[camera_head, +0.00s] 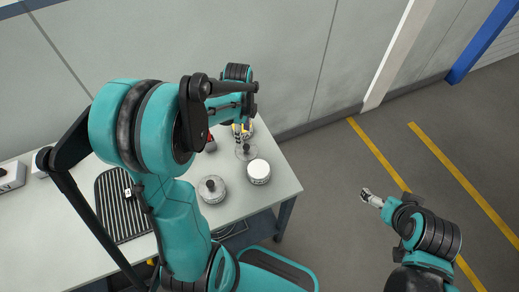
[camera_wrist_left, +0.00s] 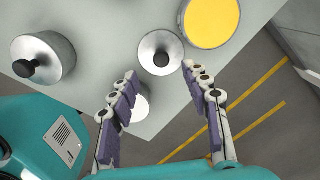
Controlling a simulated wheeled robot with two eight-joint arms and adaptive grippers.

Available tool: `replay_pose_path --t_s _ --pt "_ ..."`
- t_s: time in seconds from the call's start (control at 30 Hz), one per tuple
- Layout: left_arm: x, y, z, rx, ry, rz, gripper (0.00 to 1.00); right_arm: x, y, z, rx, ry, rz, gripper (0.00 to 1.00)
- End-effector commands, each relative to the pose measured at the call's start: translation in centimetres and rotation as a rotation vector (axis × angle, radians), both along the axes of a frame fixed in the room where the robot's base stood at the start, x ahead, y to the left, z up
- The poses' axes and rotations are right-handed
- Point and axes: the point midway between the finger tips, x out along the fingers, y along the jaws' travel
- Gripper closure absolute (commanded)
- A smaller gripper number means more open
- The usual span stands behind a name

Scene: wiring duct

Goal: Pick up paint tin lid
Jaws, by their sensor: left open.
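A small round silver piece with a dark knob at its middle, which looks like the paint tin lid (camera_head: 246,153), lies near the table's right end. In the left wrist view the lid (camera_wrist_left: 155,64) shows just ahead of and between the fingertips. My left gripper (camera_head: 241,139) is open and empty above the table; its fingers also show in the left wrist view (camera_wrist_left: 159,73). A tin with a yellow top (camera_wrist_left: 211,20) stands beside the lid. My right gripper (camera_head: 371,198) hangs over the floor, off the table; its jaws are too small to tell.
A silver pot with a black-knobbed lid (camera_head: 211,189) and a white-topped tin (camera_head: 259,171) stand close by on the table (camera_head: 235,212). A dark ribbed mat (camera_head: 118,212) lies to the left. A wall (camera_head: 290,60) runs behind the table.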

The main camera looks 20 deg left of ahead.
Motion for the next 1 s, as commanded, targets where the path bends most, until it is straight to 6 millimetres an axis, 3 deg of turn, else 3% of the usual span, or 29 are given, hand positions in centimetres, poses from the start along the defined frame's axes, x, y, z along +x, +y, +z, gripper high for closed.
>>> replay_pose_path --t_s 0.43,0.67,0.9,0.93,1.0 --pt "0.2 0.0 -4.4 -0.003 0.011 -0.033 0.52 0.0 0.0 -1.5 0.0 0.0 0.0 0.04" --pt "0.3 -0.4 -7.9 -0.003 0.011 -0.031 0.52 0.0 0.0 -3.0 0.0 0.0 0.0 0.04" --pt "0.2 -0.4 -8.2 -0.002 0.011 -0.031 0.52 0.0 0.0 -2.9 0.0 0.0 0.0 0.04" --pt "0.2 -0.4 -8.1 -0.002 0.011 -0.031 0.55 0.0 0.0 -2.9 0.0 0.0 0.0 0.04" --pt "0.2 -0.4 -8.1 -0.003 0.011 -0.031 0.74 0.0 0.0 -2.9 0.0 0.0 0.0 0.04"
